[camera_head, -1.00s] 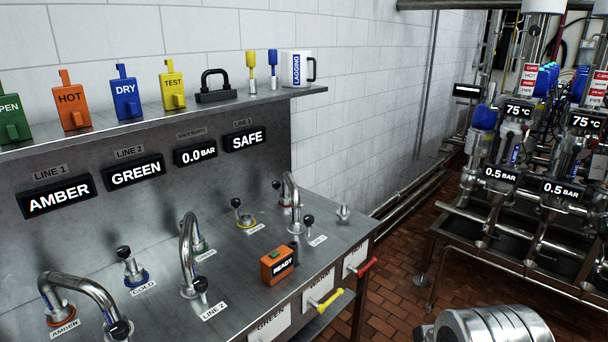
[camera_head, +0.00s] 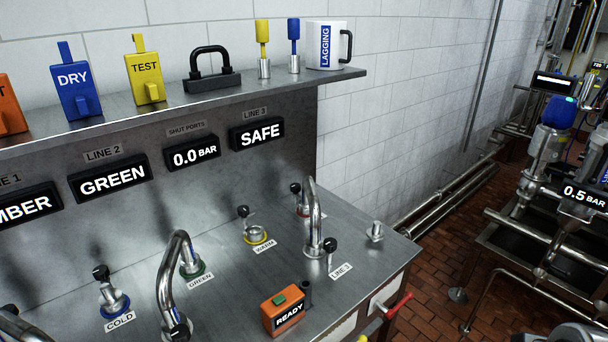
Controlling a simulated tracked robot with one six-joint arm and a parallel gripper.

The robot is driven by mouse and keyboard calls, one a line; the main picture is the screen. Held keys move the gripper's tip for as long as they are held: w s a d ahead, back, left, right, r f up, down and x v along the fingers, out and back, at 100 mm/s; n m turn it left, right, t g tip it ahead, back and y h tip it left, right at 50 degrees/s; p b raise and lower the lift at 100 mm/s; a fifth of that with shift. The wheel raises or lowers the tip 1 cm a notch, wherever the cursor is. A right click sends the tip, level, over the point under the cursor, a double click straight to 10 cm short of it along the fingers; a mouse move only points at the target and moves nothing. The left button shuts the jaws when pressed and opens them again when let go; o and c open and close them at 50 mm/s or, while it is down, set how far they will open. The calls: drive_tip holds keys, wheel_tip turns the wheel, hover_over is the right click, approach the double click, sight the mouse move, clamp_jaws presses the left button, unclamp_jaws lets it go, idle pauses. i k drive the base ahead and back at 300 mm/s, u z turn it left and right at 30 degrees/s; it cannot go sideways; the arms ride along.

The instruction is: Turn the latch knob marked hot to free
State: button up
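No latch knob with a readable hot mark shows. Behind the line 3 spout (camera_head: 316,222), a port with a reddish ring (camera_head: 302,211) has a black knob (camera_head: 296,188) standing up beside it. The spout hides part of this port, and I cannot read a label there. A red lever (camera_head: 397,306) sticks out from the bench's front at lower right, beside a pale plate (camera_head: 385,292) whose lettering I cannot read. My gripper is not in view.
The warm port (camera_head: 257,236), green port (camera_head: 191,267) and cold port (camera_head: 114,302) have labels on the steel bench. An orange READY box (camera_head: 284,312) stands near the front. The LINE 3 display (camera_head: 257,134) reads SAFE. Brick floor (camera_head: 440,250) is open to the right.

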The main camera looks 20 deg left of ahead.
sight(295, 187)
drive_tip(key=u, duration=0.25)
drive_tip(key=i, duration=0.7)
drive_tip(key=u, duration=0.7)
drive_tip(key=i, duration=0.4)
drive_tip(key=u, duration=0.3)
